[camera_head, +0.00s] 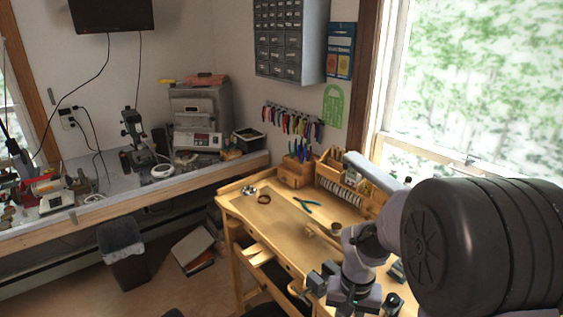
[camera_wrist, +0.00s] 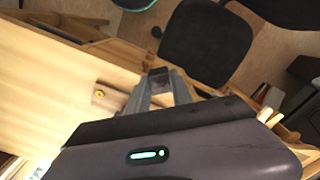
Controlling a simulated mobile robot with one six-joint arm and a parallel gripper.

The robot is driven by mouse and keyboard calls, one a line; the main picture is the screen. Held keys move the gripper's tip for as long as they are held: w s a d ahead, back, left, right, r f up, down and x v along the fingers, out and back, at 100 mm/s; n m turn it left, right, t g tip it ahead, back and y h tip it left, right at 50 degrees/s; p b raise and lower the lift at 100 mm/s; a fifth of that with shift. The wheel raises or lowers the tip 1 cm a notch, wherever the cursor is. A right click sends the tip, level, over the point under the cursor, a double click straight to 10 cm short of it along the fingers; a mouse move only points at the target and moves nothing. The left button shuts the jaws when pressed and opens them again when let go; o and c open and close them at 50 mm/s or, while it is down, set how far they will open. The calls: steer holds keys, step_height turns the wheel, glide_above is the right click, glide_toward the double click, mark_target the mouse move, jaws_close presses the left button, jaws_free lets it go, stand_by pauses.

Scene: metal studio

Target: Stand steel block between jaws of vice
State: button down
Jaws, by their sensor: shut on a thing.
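In the wrist view my gripper (camera_wrist: 160,92) is shut on a small dark grey block (camera_wrist: 159,79), the steel block, held between the two fingertips. The block is near the front side of the wooden bench, with the floor and a chair beyond it. In the head view my arm reaches down at the lower right, over the bench's near right end. Grey blocky shapes (camera_head: 318,283) show beside my wrist; I cannot tell whether they are the vice or part of my gripper. The vice is not clearly made out in either view.
The wooden workbench (camera_head: 262,221) holds blue-handled pliers (camera_head: 307,205), a dark ring (camera_head: 264,199) and wooden tool racks (camera_head: 297,170) at the back. A black chair (camera_wrist: 208,42) stands on the floor by the bench. A bin (camera_head: 124,250) stands under the left counter.

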steer(key=n, duration=0.1)
steer(key=s+a+f+n, duration=0.1)
steer(key=n, duration=0.1)
steer(key=shift+s+a+f, duration=0.1)
steer(key=shift+a+f, duration=0.05)
steer(key=shift+f, duration=0.05)
step_height(320, 180, down, 10)
steer(key=b, duration=1)
steer(key=shift+b, duration=0.3)
